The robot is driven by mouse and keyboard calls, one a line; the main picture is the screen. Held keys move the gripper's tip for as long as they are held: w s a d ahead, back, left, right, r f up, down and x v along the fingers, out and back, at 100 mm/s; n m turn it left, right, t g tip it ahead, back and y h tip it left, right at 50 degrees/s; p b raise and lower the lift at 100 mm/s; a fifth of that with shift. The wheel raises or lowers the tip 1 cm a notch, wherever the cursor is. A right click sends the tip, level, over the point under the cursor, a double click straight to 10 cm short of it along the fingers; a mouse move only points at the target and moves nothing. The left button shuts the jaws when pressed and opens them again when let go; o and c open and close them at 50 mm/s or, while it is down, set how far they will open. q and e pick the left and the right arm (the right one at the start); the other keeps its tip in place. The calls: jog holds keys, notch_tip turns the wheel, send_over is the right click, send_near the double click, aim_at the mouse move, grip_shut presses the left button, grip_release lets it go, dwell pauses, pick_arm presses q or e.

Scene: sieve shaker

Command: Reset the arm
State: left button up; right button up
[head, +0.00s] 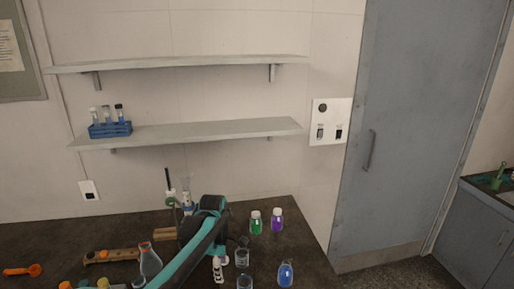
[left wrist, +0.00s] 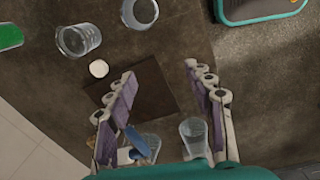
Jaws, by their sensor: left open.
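My left arm reaches in from the bottom of the head view, teal and black. The pale fingers of my left gripper (head: 218,268) show below its wrist, above the dark bench (head: 305,240). In the left wrist view my left gripper (left wrist: 160,72) is open, its two purple-padded fingers apart. Nothing is between the fingertips; a dark square patch (left wrist: 148,88) lies on the bench beyond them. My right gripper is in neither view.
Near my left gripper stand a beaker (head: 242,258), green bottle (head: 256,223), purple bottle (head: 277,221) and blue flask (head: 286,274). A conical flask (head: 150,264) and wooden rack (head: 110,256) stand left. Shelves (head: 190,133) hang above.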

pick_arm(q)
jog(key=s+a+r+m+t+b, duration=0.1)
jog(key=s+a+r+m+t, duration=0.15)
jog(key=s+m, duration=0.35)
jog(key=s+a+r+m+t+b, duration=0.1)
jog(key=s+a+r+m, duration=0.15)
jog(key=s, duration=0.55)
jog(key=s+a+f+m+t, duration=0.1)
jog(key=s+f+m+t, duration=0.2)
jog(key=s+m, duration=0.6)
jog(key=shift+s+f, duration=0.3)
jog(key=shift+s, duration=0.45)
